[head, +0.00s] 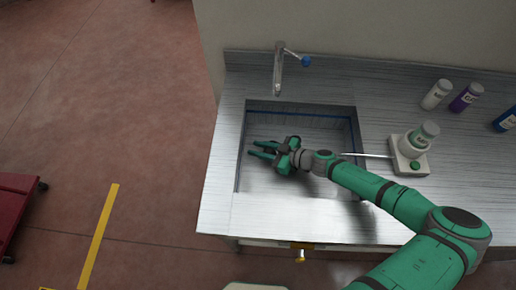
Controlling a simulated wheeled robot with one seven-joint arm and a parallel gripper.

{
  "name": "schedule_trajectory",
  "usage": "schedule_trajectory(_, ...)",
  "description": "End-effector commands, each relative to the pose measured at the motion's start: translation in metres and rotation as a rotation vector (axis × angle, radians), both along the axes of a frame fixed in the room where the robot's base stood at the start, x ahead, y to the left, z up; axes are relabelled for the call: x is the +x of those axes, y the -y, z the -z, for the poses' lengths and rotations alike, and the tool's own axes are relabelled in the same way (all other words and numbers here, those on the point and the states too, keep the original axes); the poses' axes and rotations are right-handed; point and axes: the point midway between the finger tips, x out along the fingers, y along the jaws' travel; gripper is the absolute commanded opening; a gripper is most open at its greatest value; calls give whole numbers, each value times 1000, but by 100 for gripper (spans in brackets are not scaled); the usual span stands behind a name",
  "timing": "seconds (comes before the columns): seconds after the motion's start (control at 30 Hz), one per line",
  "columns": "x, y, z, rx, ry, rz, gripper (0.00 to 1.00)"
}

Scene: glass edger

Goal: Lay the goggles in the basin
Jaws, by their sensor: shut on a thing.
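The basin (262,186) is a rectangular metal sink sunk into the steel counter. My gripper (258,149) is over the basin, inside its outline, with its green fingers pointing left. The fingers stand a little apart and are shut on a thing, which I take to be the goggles. The goggles cannot be made out clearly; they are small or hidden at the fingers. I cannot tell how high the gripper is above the basin floor.
A faucet (279,70) with a blue tip stands behind the basin. A white device (409,160) with a container on it is to the right. Several bottles, including a purple one (466,98), stand at the back right. A yellow-handled fitting (300,254) is at the counter front.

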Motion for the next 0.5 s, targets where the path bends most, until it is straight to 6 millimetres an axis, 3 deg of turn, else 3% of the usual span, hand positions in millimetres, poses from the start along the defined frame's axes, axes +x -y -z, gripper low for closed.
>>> schedule_trajectory(0.13, 0, 0, 2, 0, -1, 0, 2)
schedule_trajectory(0.17, 0, 0, 2, 0, -1, 0, 28)
schedule_trajectory(0.23, 0, 0, 2, 0, 0, 0, 44)
schedule_trajectory(0.5, 0, 0, 1, 0, 0, 0, 44)
